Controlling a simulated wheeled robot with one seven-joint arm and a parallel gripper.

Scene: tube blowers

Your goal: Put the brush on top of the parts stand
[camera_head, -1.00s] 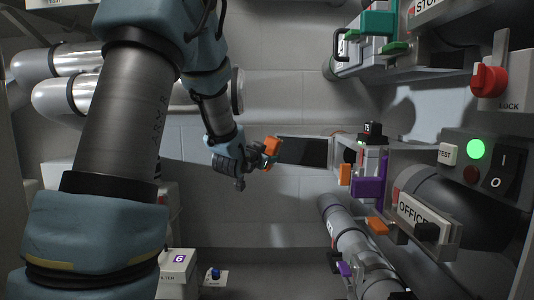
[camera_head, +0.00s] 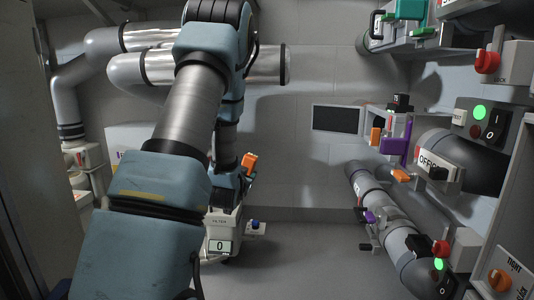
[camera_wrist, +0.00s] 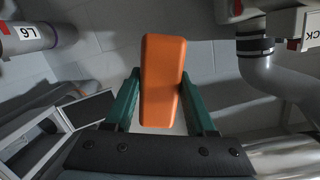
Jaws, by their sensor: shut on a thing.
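My gripper (camera_wrist: 160,82) has two green fingers, shut on an orange block-shaped thing (camera_wrist: 162,75), which I take to be the brush; no bristles show. In the head view the orange part (camera_head: 249,162) sticks up at the end of my arm, above a white filter unit (camera_head: 222,222). Much of the gripper is hidden behind my arm there. I cannot tell for sure which thing is the parts stand.
A dark screen (camera_head: 337,119) is on the back wall. Pipes, purple and orange clamps (camera_head: 395,143) and switch boxes crowd the right side. A small plate with a blue knob (camera_head: 255,226) sits beside the filter unit. The floor (camera_head: 310,255) in the middle is clear.

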